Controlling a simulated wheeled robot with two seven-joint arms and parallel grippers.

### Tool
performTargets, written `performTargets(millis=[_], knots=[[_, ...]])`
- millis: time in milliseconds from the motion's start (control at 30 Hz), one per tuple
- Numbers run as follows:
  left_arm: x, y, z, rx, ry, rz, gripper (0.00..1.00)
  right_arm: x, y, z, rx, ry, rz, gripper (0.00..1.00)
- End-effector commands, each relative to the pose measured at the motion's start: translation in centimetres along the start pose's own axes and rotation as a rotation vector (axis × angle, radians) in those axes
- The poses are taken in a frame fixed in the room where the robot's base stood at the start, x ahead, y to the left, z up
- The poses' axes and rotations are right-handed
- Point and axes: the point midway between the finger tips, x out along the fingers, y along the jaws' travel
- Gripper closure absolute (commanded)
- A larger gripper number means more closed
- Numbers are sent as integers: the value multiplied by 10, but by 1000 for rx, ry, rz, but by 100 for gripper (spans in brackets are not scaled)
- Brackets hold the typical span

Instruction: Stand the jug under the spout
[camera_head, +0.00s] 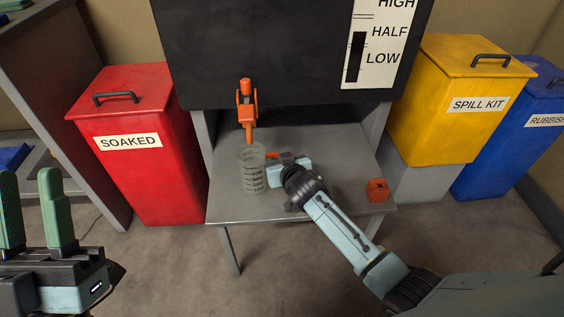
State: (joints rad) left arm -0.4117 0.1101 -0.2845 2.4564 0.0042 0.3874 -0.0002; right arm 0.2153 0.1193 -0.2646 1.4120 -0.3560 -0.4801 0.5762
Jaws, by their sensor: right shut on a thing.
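The clear jug (253,175) with dark graduation marks stands upright on the grey stand (330,142), as far as I can tell. Its rim is just below the orange spout (249,132) on the front of the black tank. My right gripper (273,163) is at the jug's right side, shut on the jug; an orange part shows there, and the fingertips are partly hidden. The jug looks empty. My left gripper (33,210) is open and empty at the lower left, away from the stand.
A red SOAKED bin (150,180) stands left of the stand. A yellow SPILL KIT bin (440,120) and a blue RUBBISH bin (510,145) stand right. The black tank (260,50) overhangs the stand.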

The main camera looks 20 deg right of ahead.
Motion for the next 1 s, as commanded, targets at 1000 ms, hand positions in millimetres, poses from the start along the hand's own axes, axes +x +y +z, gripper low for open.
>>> performTargets(millis=[1000], knots=[[-5, 0, 5, 0, -1, 0, 64, 4, 0, 9, 0, 1, 0, 71]])
